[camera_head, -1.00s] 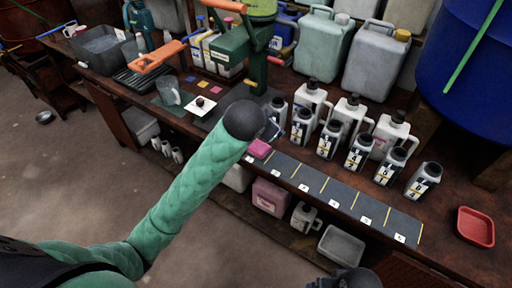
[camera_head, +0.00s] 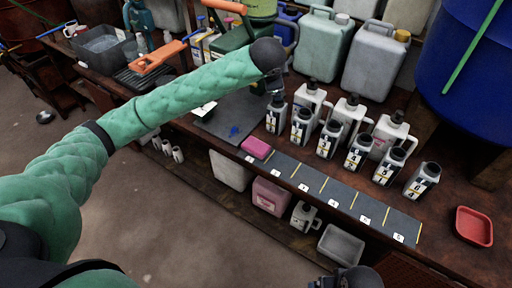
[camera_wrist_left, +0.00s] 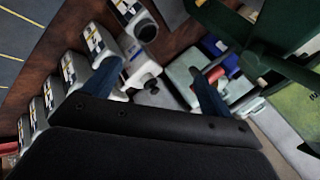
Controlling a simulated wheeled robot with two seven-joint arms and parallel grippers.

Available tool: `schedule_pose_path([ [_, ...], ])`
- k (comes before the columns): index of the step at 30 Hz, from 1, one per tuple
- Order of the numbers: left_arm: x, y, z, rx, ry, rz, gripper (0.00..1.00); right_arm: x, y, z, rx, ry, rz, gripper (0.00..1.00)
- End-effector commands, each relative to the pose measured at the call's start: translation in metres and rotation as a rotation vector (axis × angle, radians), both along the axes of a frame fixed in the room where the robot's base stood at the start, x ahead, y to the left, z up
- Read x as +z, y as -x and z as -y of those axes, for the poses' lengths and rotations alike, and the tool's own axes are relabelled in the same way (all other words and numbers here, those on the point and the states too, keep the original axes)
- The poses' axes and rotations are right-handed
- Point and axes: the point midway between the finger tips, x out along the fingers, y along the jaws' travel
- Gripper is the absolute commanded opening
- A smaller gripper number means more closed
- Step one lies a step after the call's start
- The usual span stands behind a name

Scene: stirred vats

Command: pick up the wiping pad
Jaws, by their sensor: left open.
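The wiping pad is probably the pink block (camera_head: 257,148), lying at the left end of the dark numbered strip on the bench. My left gripper (camera_head: 275,84) is above and behind the pad, near the left end of the row of bottles, and apart from the pad. In the left wrist view its two blue fingers (camera_wrist_left: 155,85) are spread with nothing held between them. The pad does not show in that view. A dark part of my right arm shows at the bottom edge of the head view; its jaws cannot be made out.
Several numbered bottles (camera_head: 327,138) stand behind the strip (camera_head: 335,190). A small blue item (camera_head: 234,131) lies on the dark mat (camera_head: 213,127). A red tray (camera_head: 474,226) is at the right. Large jugs (camera_head: 375,58) and a blue vat (camera_head: 470,70) stand at the back.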

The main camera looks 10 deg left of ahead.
Motion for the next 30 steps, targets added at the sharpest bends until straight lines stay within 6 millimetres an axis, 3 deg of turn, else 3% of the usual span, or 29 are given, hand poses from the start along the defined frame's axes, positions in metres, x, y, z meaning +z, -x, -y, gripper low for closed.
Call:
schedule_pose_path([
  [6,-0.049,-0.009,-0.035,-0.082,-0.140,-0.180,0.85,-0.001,0.001,0.002,-0.002,0.006,-0.007,0.88],
  [12,-0.124,0.010,-0.058,-0.206,-0.219,-0.412,0.85,-0.002,0.002,0.004,-0.004,0.011,-0.016,0.88],
  [16,-0.158,0.024,-0.061,-0.322,-0.235,-0.544,0.85,-0.003,0.003,0.005,-0.005,0.015,-0.022,0.88],
  [21,-0.169,0.035,-0.059,-0.497,-0.223,-0.645,0.85,-0.004,0.004,0.006,-0.004,0.019,-0.030,0.88],
  [30,-0.169,0.042,-0.054,-0.720,-0.269,-0.654,0.85,-0.005,0.005,0.006,-0.003,0.021,-0.035,0.88],
])
